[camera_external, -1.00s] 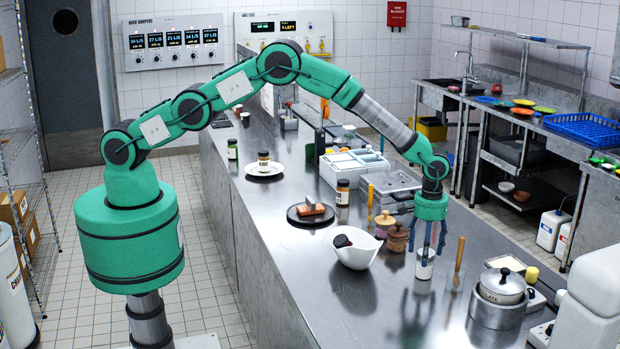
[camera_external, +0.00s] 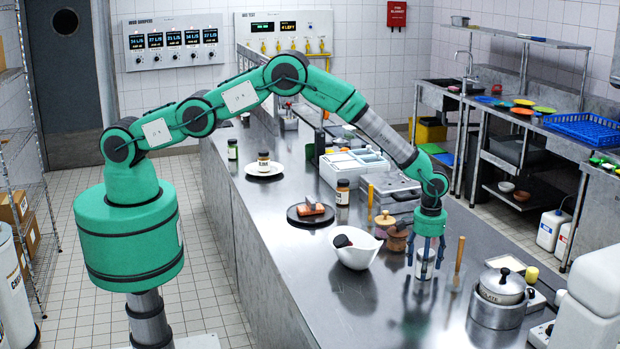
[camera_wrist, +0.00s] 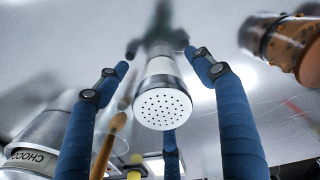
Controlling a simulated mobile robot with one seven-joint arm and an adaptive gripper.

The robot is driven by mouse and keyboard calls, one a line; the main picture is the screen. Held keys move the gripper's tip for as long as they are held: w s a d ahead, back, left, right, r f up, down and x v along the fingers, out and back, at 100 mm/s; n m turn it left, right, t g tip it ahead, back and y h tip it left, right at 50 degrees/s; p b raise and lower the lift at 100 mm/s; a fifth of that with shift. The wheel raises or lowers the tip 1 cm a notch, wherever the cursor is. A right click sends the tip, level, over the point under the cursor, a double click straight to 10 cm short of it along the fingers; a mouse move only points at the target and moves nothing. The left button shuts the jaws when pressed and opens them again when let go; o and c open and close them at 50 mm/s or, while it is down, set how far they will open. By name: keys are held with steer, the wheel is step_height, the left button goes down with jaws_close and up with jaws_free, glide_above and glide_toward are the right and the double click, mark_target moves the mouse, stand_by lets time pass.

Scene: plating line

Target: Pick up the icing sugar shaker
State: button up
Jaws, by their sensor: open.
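The icing sugar shaker (camera_external: 425,266) stands upright on the steel counter, a small pale cylinder. In the wrist view the shaker (camera_wrist: 162,105) shows its white perforated lid and metal collar. My gripper (camera_external: 425,268) is above it, pointing down, with its blue fingers spread around the shaker. In the wrist view my gripper (camera_wrist: 160,52) has fingers on both sides of the shaker, with visible gaps. A third finger shows below it. Whether any finger touches the shaker's hidden side I cannot tell.
A wooden-handled tool (camera_external: 460,254) stands close right of the shaker. A lidded pot (camera_external: 497,312) is further right. A white bowl (camera_external: 356,258) and a brown jar with a wooden lid (camera_external: 397,240) are left. The front counter is clear.

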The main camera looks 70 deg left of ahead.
stand_by(0.3)
steer(key=c, duration=1.4)
steer(key=shift+r+b, duration=0.5)
steer(key=shift+r, duration=4.55)
